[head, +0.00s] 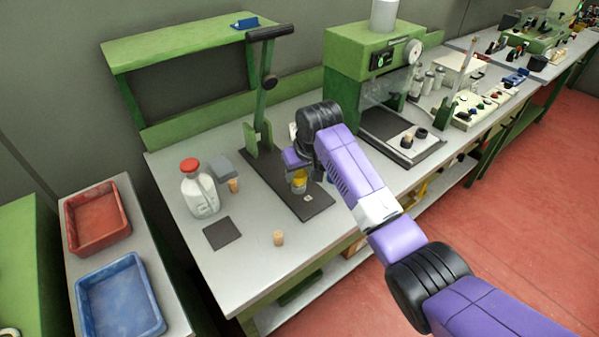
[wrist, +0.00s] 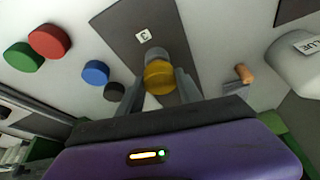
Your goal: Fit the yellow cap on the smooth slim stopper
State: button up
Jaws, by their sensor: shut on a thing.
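My gripper (head: 298,178) is over the dark base plate of the lever press. It is shut on the yellow cap (head: 299,182), which also shows between the fingers in the wrist view (wrist: 159,77). A grey round piece (wrist: 156,54) shows just beyond the cap; I cannot tell if they touch. One cork stopper (head: 278,238) stands on the bench near the front edge. Another cork stopper (head: 235,185) is beside a grey block; it also shows in the wrist view (wrist: 244,74). I cannot tell which stopper is the smooth slim one.
The lever press (head: 264,100) rises behind my gripper. A white bottle (head: 198,190) with a red lid stands left. Red (wrist: 50,41), green (wrist: 23,57), blue (wrist: 95,73) and black (wrist: 114,92) round caps lie on the bench. The front bench strip is mostly clear.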

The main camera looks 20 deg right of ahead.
jog(key=shift+f, duration=0.4)
jog(key=o, duration=1.4)
jog(key=shift+r, duration=0.1)
jog(key=v, duration=0.7)
jog(key=shift+s+r+b, duration=0.2)
jog(key=shift+r+b, duration=0.05)
jog(key=shift+b, duration=0.15)
